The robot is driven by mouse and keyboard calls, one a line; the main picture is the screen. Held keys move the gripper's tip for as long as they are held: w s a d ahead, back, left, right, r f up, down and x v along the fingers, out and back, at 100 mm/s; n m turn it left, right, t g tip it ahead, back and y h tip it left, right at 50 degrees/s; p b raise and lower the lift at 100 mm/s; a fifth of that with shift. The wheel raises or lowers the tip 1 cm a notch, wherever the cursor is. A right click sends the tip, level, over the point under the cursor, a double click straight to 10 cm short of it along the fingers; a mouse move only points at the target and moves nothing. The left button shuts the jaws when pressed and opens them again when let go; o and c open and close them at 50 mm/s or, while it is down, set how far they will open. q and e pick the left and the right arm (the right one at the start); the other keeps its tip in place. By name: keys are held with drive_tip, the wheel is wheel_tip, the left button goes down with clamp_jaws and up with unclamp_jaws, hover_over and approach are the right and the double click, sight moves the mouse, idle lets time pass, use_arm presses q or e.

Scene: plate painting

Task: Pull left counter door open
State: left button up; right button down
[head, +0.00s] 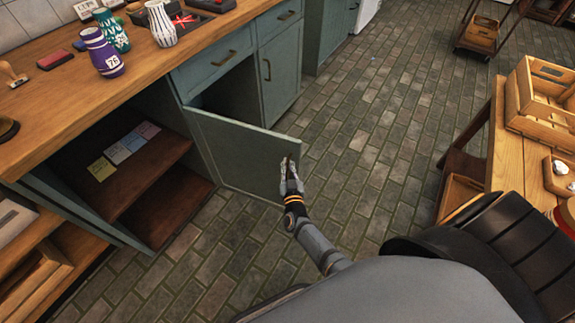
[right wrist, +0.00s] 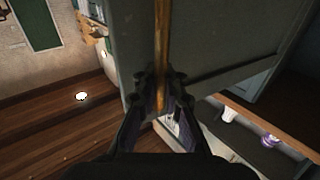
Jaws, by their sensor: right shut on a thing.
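The left counter door (head: 235,152) is a grey-green panel on the counter front. It stands swung out from the cabinet, and the dark inside shows behind it. My right gripper (head: 289,167) is at the door's free edge. In the right wrist view the right gripper (right wrist: 162,82) is shut on the door's brass handle (right wrist: 162,40), a long upright bar. The door panel (right wrist: 220,40) fills the upper middle of that view. My left gripper is not in view.
The wooden countertop (head: 130,75) holds a purple vase (head: 102,52), a green vase and a white vase. An open shelf (head: 150,160) holds several coloured cards. A neighbouring door (head: 281,72) is closed. A wooden table (head: 505,150) with a crate (head: 545,105) stands at right. The tiled floor (head: 370,130) between is clear.

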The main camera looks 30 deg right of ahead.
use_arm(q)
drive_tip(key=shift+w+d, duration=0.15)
use_arm(e)
drive_tip(key=shift+s+d+f, duration=0.1)
drive_tip(key=shift+s+f, duration=0.05)
drive_tip(key=shift+s, duration=0.05)
drive_tip(key=c, duration=1.7)
unclamp_jaws()
drive_tip(key=shift+d, duration=0.1)
drive_tip(key=shift+s, duration=0.1)
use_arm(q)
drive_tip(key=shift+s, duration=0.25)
use_arm(e)
drive_tip(key=v, duration=0.7)
drive_tip(key=shift+s, duration=0.2)
